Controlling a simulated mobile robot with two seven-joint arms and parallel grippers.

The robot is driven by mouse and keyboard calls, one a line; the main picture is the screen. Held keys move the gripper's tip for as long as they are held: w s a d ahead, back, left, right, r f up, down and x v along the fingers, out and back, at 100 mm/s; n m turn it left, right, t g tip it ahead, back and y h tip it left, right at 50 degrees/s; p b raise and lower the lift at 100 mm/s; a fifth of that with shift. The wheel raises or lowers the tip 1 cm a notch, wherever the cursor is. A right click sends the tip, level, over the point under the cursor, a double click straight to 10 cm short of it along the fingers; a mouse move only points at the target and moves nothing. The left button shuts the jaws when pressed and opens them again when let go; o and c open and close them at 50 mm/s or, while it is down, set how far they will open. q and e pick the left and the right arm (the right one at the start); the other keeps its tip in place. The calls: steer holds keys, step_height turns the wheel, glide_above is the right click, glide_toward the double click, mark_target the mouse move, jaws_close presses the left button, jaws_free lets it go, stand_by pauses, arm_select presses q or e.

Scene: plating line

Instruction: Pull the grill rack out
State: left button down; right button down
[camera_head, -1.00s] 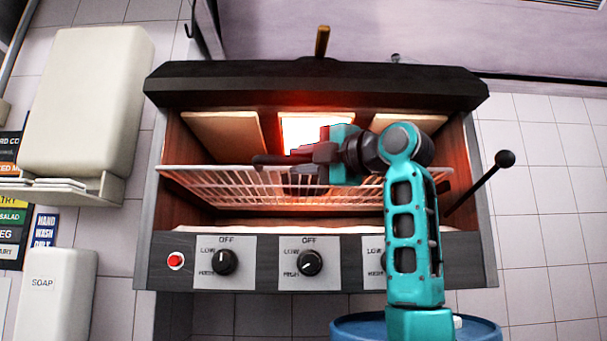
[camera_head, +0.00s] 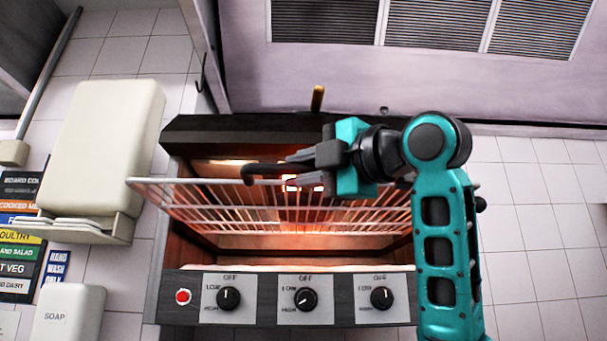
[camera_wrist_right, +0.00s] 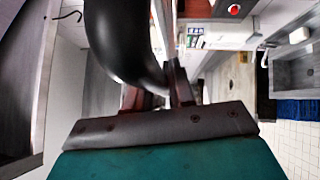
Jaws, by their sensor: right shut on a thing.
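The grill rack (camera_head: 190,208) is a pale wire grid in the head view. It sticks out of the front of the grill, and its front edge overlaps the housing's left side in the picture. A dark curved handle (camera_head: 251,171) is at its front edge. My right gripper (camera_head: 300,165) is shut on this handle. In the right wrist view the handle (camera_wrist_right: 125,45) is a large black curve at the fingers of my right gripper (camera_wrist_right: 163,88). My right arm hides the right end of the rack. My left gripper is not in view.
The grill (camera_head: 385,312) is a dark wall unit with glowing orange inside, several black knobs and a red button (camera_head: 183,296). A towel dispenser (camera_head: 100,140) and a soap dispenser (camera_head: 68,312) are on the left wall. A sink (camera_wrist_right: 293,72) shows in the right wrist view.

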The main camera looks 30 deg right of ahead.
steer(key=shift+s, duration=0.1)
steer(key=c, duration=1.1)
jaws_free()
steer(key=shift+o, duration=0.2)
steer(key=b+v, duration=0.2)
steer(key=v, duration=1.1)
steer(key=shift+a, duration=0.1)
